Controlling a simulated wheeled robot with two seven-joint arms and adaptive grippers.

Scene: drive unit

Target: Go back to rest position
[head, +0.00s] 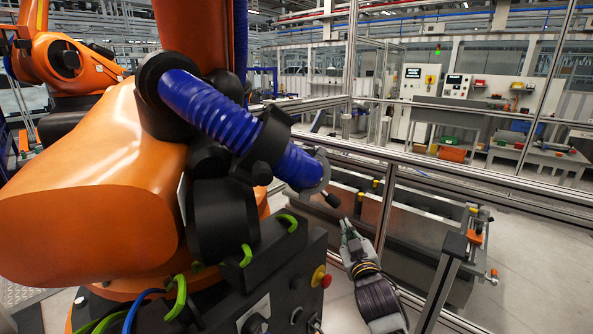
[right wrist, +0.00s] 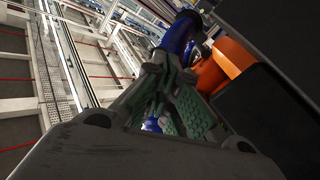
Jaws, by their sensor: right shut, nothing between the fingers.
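My right gripper (head: 346,228) is at the lower middle of the head view, raised with its fingertips pointing up and away. It is shut and empty. Its tips are just below the dark end of a blue corrugated hose (head: 205,107) in the picture; I cannot tell the true gap. In the right wrist view my right gripper (right wrist: 168,72) has its green-padded fingers closing toward each other, with nothing held. The hose also shows in blue behind the fingertips (right wrist: 180,35). My left gripper is not in view.
A large orange industrial robot (head: 90,200) fills the left. Metal railing (head: 450,167) and a long grey trough run behind. Floor at far right is clear.

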